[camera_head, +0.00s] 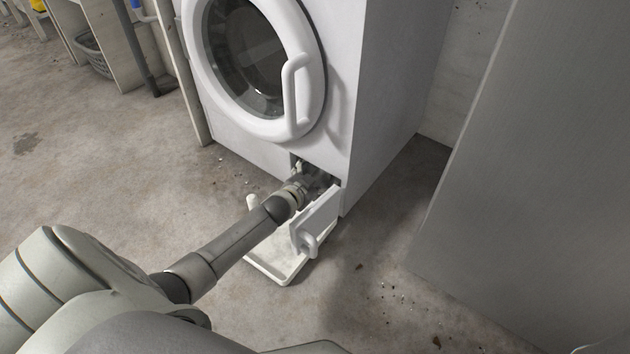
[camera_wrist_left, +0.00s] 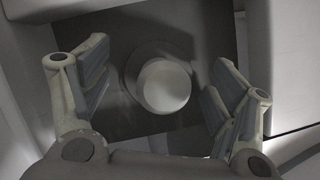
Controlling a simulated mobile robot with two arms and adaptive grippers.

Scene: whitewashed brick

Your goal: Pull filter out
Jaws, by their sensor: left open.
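The filter (camera_wrist_left: 165,86) shows in the left wrist view as a pale round knob inside a dark square recess. My left gripper (camera_wrist_left: 153,88) is open, with one finger on each side of the knob and a gap visible on both sides. In the head view my left gripper (camera_head: 318,180) reaches into the opening low on the front of the white washing machine (camera_head: 385,90). The filter is hidden there behind the gripper. The small white flap (camera_head: 318,222) with a handle hangs open in front of the opening. My right gripper is not in view.
A shallow white tray (camera_head: 262,270) lies on the floor below the opening, partly under my arm. The washer's round door (camera_head: 312,70) is closed above. A large grey panel (camera_head: 530,170) stands at the right. The floor at the left is mostly clear.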

